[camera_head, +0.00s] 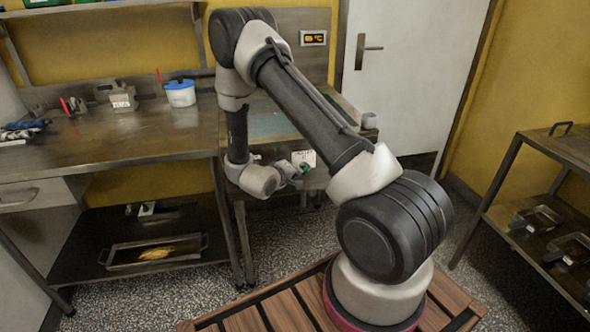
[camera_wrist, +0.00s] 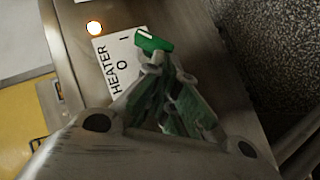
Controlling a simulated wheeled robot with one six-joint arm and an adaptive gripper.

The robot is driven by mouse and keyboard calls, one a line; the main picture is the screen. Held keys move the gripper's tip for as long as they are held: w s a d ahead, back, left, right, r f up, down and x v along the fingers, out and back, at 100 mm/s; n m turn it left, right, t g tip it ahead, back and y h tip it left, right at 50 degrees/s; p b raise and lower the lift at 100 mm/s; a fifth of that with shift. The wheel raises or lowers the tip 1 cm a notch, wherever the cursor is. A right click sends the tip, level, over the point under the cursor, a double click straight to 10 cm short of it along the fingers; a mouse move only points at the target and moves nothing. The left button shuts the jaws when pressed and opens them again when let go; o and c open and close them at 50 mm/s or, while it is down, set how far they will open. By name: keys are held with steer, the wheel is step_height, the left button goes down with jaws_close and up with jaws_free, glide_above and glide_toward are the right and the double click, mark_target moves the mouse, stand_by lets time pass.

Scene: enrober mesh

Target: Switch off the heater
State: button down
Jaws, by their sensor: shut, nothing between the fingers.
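The heater switch is a green lever (camera_wrist: 153,41) beside a white label (camera_wrist: 113,62) reading HEATER, O and I. The lever lies on the I side of the label, and its base is partly hidden by my fingers. An orange-white lamp (camera_wrist: 95,28) is lit next to the label. My gripper (camera_wrist: 156,62) is shut and empty, with its fingertips right by the lever; I cannot tell whether they touch it. In the head view my gripper (camera_head: 292,171) is at the machine's front, close to the label (camera_head: 304,158) and the green lever (camera_head: 306,168).
A display (camera_head: 314,38) with orange figures is lit on the back panel. A steel bench (camera_head: 130,135) with a blue-lidded tub (camera_head: 180,92) stands to the left. A rack (camera_head: 535,215) with trays stands at the right.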

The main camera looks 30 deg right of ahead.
step_height(320, 180, down, 3)
steer(key=n+h, duration=0.3)
steer(key=h, duration=0.1)
steer(key=shift+r+n+t, duration=0.1)
steer(key=shift+n+t, duration=0.2)
steer(key=shift+t, duration=0.1)
steer(key=shift+d, duration=0.1)
stand_by(0.3)
stand_by(0.5)
